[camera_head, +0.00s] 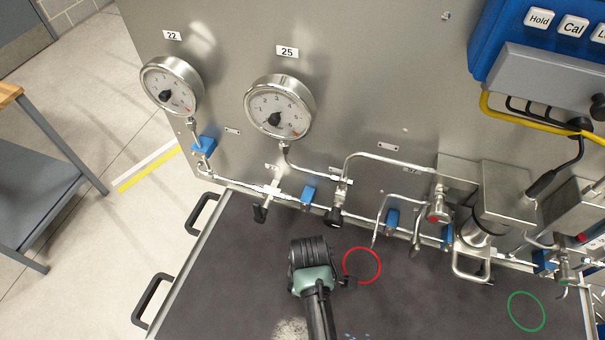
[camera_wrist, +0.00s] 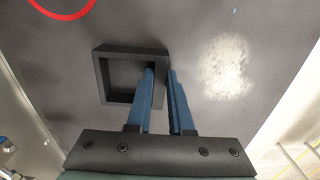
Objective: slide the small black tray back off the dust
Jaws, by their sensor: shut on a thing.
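The small black tray (camera_wrist: 103,77) is a square, open, empty box in the wrist view, lying on the dark grey bench top. My gripper (camera_wrist: 161,74) is shut on its right wall, with one blue finger inside the tray and the other outside. The pale dust patch (camera_wrist: 227,68) lies to the right of the tray, with bare surface between them. In the head view the dust (camera_head: 291,328) shows at the bottom edge beside my arm. My wrist hides the fingers there, and the tray cannot be made out clearly.
A red ring (camera_head: 377,266) is marked just right of my wrist, and a green ring (camera_head: 526,311) farther right. Behind stands a steel panel with two gauges, valves and tubing (camera_head: 390,160) close above the bench top. The bench top (camera_head: 235,260) is clear to the left.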

